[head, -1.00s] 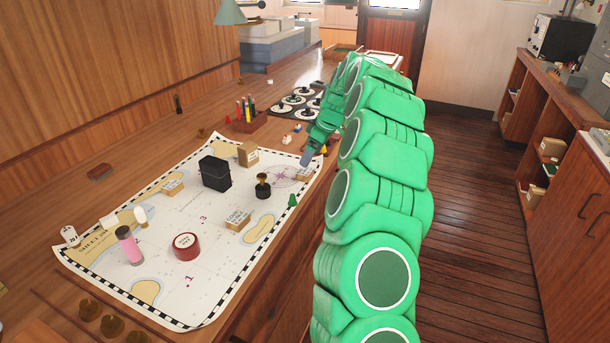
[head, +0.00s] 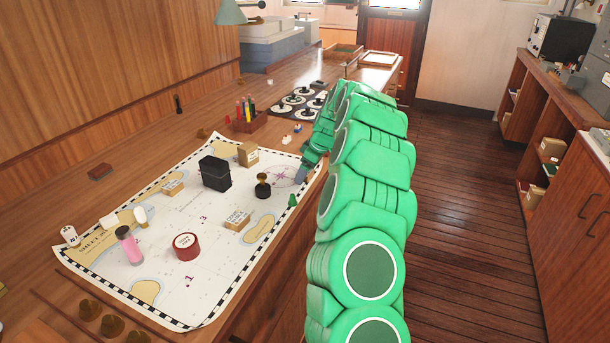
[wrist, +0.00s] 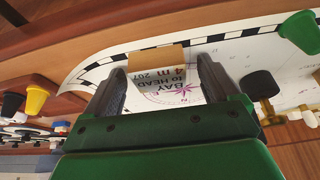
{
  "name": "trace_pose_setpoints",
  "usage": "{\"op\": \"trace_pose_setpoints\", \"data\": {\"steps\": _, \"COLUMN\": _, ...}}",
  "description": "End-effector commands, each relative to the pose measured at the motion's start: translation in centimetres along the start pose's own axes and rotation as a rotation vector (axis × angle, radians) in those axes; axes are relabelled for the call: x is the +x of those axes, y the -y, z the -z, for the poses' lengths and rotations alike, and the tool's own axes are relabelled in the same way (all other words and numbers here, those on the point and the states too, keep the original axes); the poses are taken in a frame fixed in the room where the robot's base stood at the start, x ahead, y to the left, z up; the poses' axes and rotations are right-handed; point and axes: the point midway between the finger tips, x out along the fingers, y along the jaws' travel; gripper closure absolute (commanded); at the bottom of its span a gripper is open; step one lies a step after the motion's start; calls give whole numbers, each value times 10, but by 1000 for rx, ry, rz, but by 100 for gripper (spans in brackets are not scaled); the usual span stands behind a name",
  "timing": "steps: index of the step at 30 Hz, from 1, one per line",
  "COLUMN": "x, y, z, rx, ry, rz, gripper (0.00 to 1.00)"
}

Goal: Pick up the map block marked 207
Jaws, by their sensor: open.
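My gripper (wrist: 162,70) is open, with one finger on each side of the block. I cannot tell whether either finger touches it. In the head view my gripper (head: 302,178) is low at the chart's right edge and hides the block.
On the chart (head: 200,215), a dark-knobbed stamp (head: 262,186) and a green cone (head: 293,200) stand near my gripper. A black box (head: 215,173), other wooden blocks (head: 237,219) and a red tin (head: 186,246) stand farther left. A pen holder (head: 249,121) is behind.

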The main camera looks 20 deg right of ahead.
Motion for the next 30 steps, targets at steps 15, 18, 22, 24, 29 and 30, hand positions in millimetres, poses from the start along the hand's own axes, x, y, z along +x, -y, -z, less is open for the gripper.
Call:
{"op": "trace_pose_setpoints", "data": {"steps": 15, "x": -1, "y": 0, "z": 0, "rx": 0, "ry": -1, "rz": -2, "gripper": 67}}
{"op": "trace_pose_setpoints", "data": {"steps": 18, "x": -1, "y": -1, "z": 0, "rx": 0, "ry": -1, "rz": -2, "gripper": 67}}
{"op": "trace_pose_setpoints", "data": {"steps": 22, "x": -2, "y": -1, "z": 0, "rx": 0, "ry": -1, "rz": -2, "gripper": 67}}
{"op": "trace_pose_setpoints", "data": {"steps": 24, "x": -3, "y": -1, "z": 1, "rx": 0, "ry": -1, "rz": -3, "gripper": 67}}
{"op": "trace_pose_setpoints", "data": {"steps": 29, "x": -14, "y": -1, "z": 6, "rx": -1, "ry": -2, "rz": -6, "gripper": 67}}
{"op": "trace_pose_setpoints", "data": {"steps": 30, "x": -18, "y": -2, "z": 8, "rx": -1, "ry": -3, "rz": -7, "gripper": 67}}
